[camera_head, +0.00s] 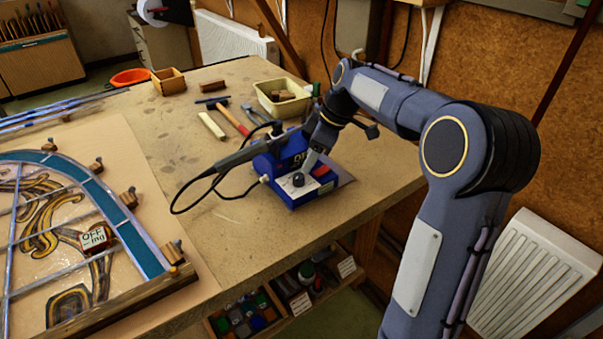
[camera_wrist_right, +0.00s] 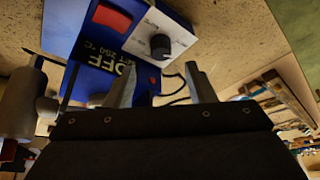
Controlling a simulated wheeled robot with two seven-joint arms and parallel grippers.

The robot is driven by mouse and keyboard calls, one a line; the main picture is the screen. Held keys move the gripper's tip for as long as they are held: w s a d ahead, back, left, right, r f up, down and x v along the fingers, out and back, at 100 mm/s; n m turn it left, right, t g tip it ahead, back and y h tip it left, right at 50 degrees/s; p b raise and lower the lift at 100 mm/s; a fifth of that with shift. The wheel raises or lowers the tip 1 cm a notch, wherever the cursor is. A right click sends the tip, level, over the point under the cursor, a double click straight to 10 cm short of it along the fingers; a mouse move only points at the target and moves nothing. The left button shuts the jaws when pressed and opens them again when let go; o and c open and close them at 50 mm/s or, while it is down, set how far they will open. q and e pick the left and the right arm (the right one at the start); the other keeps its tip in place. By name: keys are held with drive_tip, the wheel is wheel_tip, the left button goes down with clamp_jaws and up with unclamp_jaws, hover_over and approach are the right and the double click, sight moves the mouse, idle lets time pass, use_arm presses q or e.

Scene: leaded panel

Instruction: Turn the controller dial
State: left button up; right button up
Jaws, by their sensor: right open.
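The controller is a blue box (camera_head: 292,190) near the table's right edge, with a pale front plate, a red switch and a display reading OFF. Its black dial (camera_head: 298,179) sits on the pale plate. In the right wrist view the dial (camera_wrist_right: 160,45) lies just beyond and between the fingertips, apart from both. My right gripper (camera_head: 312,160) is above the box beside the dial; in the right wrist view its two fingers (camera_wrist_right: 160,70) are spread with nothing between them. My left gripper is not in view.
A soldering iron (camera_head: 243,152) with a black cable rests by the controller. A hammer (camera_head: 233,120), a cream tray (camera_head: 284,97) and wooden blocks lie behind. The leaded panel (camera_head: 142,235) fills the left. The table front between is clear.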

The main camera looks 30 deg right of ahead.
sight(300, 176)
drive_tip(key=x, duration=0.6)
drive_tip(key=shift+w+a+f, duration=0.1)
drive_tip(key=shift+a+f, duration=0.1)
drive_tip(key=shift+f, duration=0.1)
drive_tip(key=c, duration=1)
drive_tip(key=shift+o, duration=0.2)
